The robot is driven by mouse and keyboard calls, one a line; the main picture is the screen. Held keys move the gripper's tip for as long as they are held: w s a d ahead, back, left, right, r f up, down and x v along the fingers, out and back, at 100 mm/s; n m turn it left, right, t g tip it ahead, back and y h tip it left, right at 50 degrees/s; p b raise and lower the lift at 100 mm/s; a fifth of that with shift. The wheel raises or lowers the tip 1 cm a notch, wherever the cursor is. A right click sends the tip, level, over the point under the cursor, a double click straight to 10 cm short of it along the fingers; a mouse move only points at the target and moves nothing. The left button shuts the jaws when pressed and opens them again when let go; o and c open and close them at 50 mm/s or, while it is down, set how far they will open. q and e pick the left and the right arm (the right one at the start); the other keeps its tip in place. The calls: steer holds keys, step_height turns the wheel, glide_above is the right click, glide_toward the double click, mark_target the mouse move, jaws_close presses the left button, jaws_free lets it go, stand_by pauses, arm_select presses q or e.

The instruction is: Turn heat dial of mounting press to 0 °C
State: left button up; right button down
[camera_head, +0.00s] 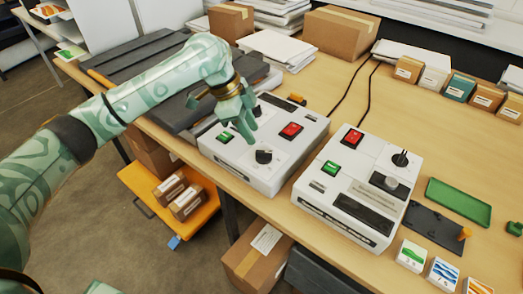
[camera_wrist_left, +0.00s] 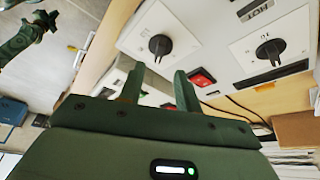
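Two white machines with dark dials stand side by side on the wooden table, the left machine (camera_head: 235,163) and the right machine (camera_head: 318,193). I cannot tell from their labels which is the mounting press. My left gripper (camera_head: 240,128) is open and empty above the left machine, near its black dial (camera_head: 263,157). In the left wrist view, two black dials show beyond the open fingers (camera_wrist_left: 159,72): a left one (camera_wrist_left: 160,46) and a right one (camera_wrist_left: 268,50). Neither is between the fingers. Their scale marks are too small to read. My right gripper (camera_wrist_left: 42,22) shows small at the upper left there.
A green tray (camera_head: 459,202) lies to the right. Cardboard boxes (camera_head: 340,32) and paper stacks stand behind. Black cables run back from the machines.

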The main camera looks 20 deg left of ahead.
mark_target(263, 152)
arm_select(q)
steer(key=b+x, duration=0.2)
steer(key=x, duration=0.4)
steer(key=shift+d+f, duration=0.15)
steer(key=shift+f, duration=0.25)
jaws_close()
